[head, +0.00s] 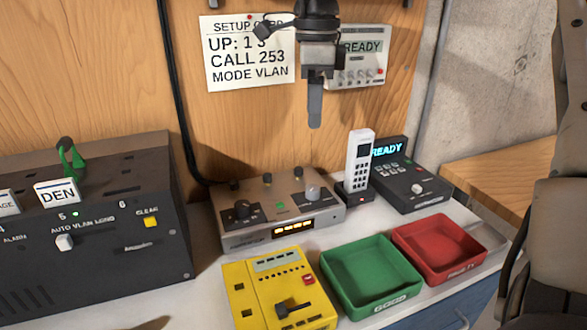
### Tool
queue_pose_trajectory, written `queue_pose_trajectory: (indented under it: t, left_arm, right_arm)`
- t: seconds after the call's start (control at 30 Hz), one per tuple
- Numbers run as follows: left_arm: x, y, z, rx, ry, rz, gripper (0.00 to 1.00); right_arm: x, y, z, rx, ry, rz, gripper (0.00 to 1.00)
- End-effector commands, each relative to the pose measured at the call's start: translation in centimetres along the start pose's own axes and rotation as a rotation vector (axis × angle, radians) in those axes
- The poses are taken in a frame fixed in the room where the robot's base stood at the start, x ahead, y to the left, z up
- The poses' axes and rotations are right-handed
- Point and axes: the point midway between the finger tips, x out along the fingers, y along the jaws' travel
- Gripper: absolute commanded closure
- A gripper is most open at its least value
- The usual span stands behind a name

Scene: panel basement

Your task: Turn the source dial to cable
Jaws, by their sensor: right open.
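A grey receiver-like box (262,236) with an orange lit display stands on the bench in the middle of the head view. It carries a black knob (242,208) at its left and a pale grey knob (312,192) at its right. Their labels are too small to read, so I cannot tell which is the source dial or where it points. My right gripper (315,106) hangs above and behind the box in the picture, in front of the wooden wall. It is open and empty, apart from both knobs. My left gripper does not show.
A black panel (95,255) stands at left, a yellow box (262,290) in front. Green (340,292) and red (475,262) trays lie at right. A white handset (359,160) stands upright near a black READY unit (418,192). A setup card (250,55) hangs behind.

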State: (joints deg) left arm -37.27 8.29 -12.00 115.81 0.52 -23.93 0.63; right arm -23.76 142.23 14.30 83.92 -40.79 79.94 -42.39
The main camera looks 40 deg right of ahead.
Motion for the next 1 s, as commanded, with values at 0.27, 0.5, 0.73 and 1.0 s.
queue_pose_trajectory:
  t: [0.27, 0.5, 0.73, 1.0]
  left_arm:
    - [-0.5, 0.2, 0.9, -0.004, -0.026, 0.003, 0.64]
    - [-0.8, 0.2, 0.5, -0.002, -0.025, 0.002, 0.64]
    - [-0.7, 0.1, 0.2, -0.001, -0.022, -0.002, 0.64]
    - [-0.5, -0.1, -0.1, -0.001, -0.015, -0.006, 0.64]
  right_arm:
    - [5.1, 0.1, -0.1, 0.0, 0.003, 0.007, 0.52]
    - [10.3, 0.1, -0.1, 0.001, 0.004, 0.007, 0.52]
    - [14.0, 0.1, -0.1, 0.001, 0.002, 0.005, 0.52]
    - [15.4, 0.1, 0.0, 0.0, 0.0, 0.001, 0.52]
